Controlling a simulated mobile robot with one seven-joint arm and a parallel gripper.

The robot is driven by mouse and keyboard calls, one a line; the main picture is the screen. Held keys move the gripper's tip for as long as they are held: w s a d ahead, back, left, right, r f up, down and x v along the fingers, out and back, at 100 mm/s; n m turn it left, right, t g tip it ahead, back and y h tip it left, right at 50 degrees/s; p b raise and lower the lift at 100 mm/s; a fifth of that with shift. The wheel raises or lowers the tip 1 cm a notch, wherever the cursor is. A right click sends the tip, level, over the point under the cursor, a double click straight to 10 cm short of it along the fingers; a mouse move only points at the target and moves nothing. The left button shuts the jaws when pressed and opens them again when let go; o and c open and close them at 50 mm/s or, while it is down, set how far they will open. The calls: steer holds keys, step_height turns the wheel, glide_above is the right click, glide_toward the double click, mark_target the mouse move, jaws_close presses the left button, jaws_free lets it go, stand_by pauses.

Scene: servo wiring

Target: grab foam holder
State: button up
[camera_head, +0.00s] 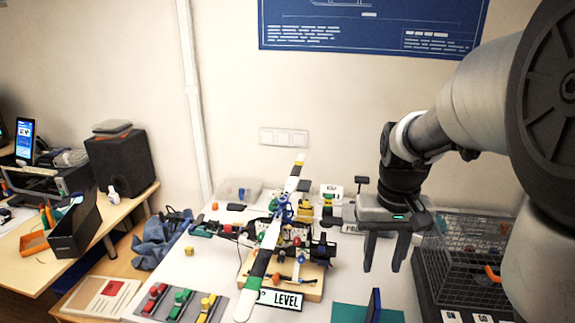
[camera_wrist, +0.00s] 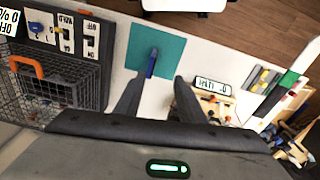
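My gripper (camera_head: 383,266) is open and empty, with its two fingers hanging down above the right part of the white table. In the wrist view my gripper (camera_wrist: 157,84) has its fingers apart, pointing toward a teal mat (camera_wrist: 176,47). A blue upright piece (camera_wrist: 152,64) stands on that mat. The mat (camera_head: 345,313) and blue piece (camera_head: 374,304) also show at the head view's bottom edge. A dark grey block (camera_head: 170,318) holds red, green and yellow pieces at the table's front left; it may be the foam holder, but I cannot tell for certain.
A long striped propeller-like bar (camera_head: 262,260) rises over a wooden board with parts. A white plate reading "LEVEL" (camera_head: 280,299) lies before it. A wire cage (camera_head: 470,250) and a dark switch panel (camera_wrist: 97,50) are at the right side of the table.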

steer(key=m+b, duration=0.1)
glide_toward(378, 299)
steer(key=shift+g, duration=0.3)
steer(key=f, duration=0.6)
steer(key=f+b, duration=0.1)
steer(key=f, duration=0.2)
steer(key=shift+w+d+f, duration=0.1)
steer(key=shift+w+f, duration=0.2)
steer(key=shift+f, duration=0.1)
steer(key=shift+w+f+b, duration=0.1)
steer(key=shift+f+b, duration=0.3)
steer(key=shift+f, duration=2.55)
jaws_close()
